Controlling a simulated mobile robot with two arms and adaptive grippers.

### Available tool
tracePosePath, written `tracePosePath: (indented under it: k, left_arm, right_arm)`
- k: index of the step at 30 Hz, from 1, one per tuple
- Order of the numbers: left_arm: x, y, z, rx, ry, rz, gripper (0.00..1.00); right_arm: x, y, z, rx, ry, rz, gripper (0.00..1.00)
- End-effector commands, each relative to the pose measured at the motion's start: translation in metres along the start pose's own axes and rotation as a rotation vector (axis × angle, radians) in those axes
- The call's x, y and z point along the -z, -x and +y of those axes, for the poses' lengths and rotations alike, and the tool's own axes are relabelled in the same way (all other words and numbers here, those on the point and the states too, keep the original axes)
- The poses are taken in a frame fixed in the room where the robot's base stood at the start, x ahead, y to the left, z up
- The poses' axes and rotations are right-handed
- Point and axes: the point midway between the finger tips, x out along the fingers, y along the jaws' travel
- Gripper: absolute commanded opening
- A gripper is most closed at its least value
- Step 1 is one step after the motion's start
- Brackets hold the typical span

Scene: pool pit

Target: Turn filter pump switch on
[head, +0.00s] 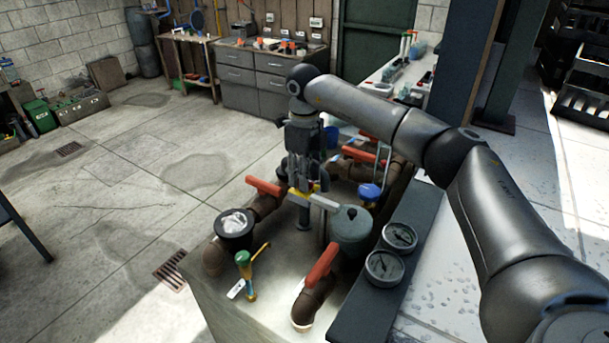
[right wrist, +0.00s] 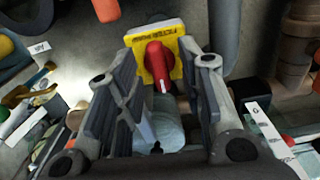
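The switch is a red rotary knob (right wrist: 157,62) on a yellow labelled plate (right wrist: 172,34), seen in the right wrist view. A white mark on the knob's end points down in that picture. My right gripper (right wrist: 160,75) is open, with its two fingers on either side of the knob in that view. Gaps show between knob and fingers; I cannot tell the remaining depth. In the head view, my right gripper (head: 304,172) hangs over the pump pit, just above a yellow edge (head: 318,188) of the plate; the knob is hidden there. My left gripper is not in view.
Around the switch are brown pipes with red handles (head: 322,263), a grey canister (head: 350,228), two gauges (head: 384,266), a blue knob (head: 370,191), a dark-rimmed strainer (head: 234,223) and a green-topped valve (head: 243,258). Open concrete floor (head: 120,235) lies to the left.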

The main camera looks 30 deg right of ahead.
Motion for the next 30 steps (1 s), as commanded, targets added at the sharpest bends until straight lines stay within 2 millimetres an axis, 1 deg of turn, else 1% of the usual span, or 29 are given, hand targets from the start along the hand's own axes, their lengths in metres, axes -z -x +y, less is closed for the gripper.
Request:
tracePosePath:
  k: [5,9,12,15,18,21,30]
  left_arm:
    - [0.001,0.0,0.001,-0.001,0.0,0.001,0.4]
    - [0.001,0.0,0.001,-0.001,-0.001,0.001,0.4]
    - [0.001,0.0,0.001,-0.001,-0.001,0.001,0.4]
    - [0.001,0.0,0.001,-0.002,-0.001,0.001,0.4]
    - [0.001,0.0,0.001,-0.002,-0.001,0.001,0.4]
    - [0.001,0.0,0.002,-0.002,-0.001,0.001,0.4]
    - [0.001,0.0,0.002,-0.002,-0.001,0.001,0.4]
  right_arm:
    - [-0.001,0.031,0.0,0.002,0.0,-0.006,0.36]
    - [-0.001,0.063,0.0,0.002,0.001,-0.005,0.36]
    - [-0.001,0.082,0.0,0.001,0.0,-0.004,0.36]
    - [-0.001,0.098,0.0,0.001,-0.001,-0.003,0.36]
    - [-0.001,0.108,0.0,0.001,0.0,-0.002,0.36]
    - [0.0,0.113,0.0,0.0,-0.001,-0.001,0.36]
    - [0.0,0.115,0.0,0.0,-0.001,-0.001,0.36]
